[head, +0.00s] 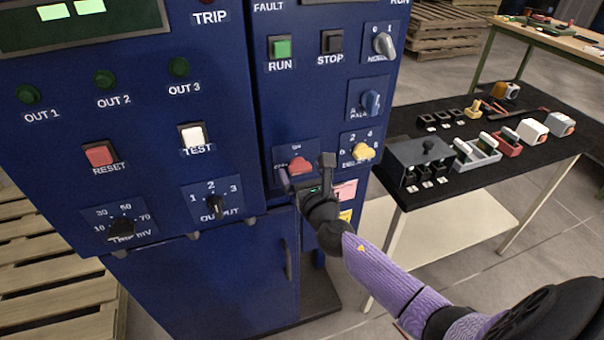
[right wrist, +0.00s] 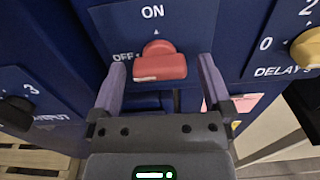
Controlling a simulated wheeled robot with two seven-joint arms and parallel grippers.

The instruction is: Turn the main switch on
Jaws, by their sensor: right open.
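The main switch is a red knob (head: 299,165) on a blue plate low on the right-hand cabinet panel. In the right wrist view the red knob (right wrist: 160,66) sits below the ON label, with OFF to its left. Its bar lies roughly crosswise, with its left end near OFF. My right gripper (head: 306,171) is open in front of the switch. In the right wrist view its fingers (right wrist: 161,70) stand on either side of the knob, with gaps visible; whether either touches it I cannot tell. My left gripper is not in view.
A yellow DELAY knob (head: 363,152) is just right of the switch, and a blue knob (head: 371,102) is above it. The black OUTPUT knob (head: 215,206) is at the left. A dark table (head: 480,190) with switch parts stands at the right.

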